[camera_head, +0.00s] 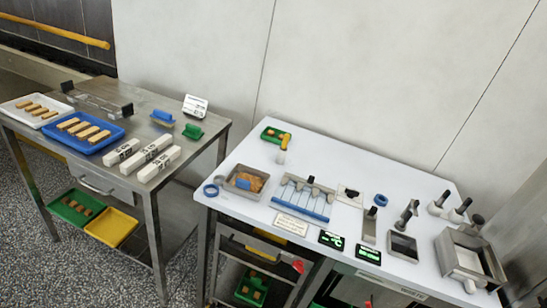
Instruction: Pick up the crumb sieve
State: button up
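I cannot tell for certain which object is the crumb sieve. A small square metal frame with a dark inside (403,247) lies on the right part of the white table and may be it. A dark upright handle (407,214) stands just behind it; I cannot tell whether they are joined. A shallow metal tray (232,190) at the table's left holds orange-brown crumbs and a blue piece. My gripper is not visible in this view, so its opening and anything in it are hidden.
The white table (330,153) also carries a slotted metal rack with blue strips (301,208), a larger metal box (455,243), black displays (332,240) and a green-yellow tool (274,136). A steel table (205,113) at left holds a blue tray of bars (62,146) and white blocks (158,163).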

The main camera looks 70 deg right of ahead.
aim_at(250, 183)
jog(key=z, duration=1.55)
jog(key=k, duration=1)
jog(key=z, duration=0.65)
jog(key=i, duration=2.05)
jog(key=u, duration=0.25)
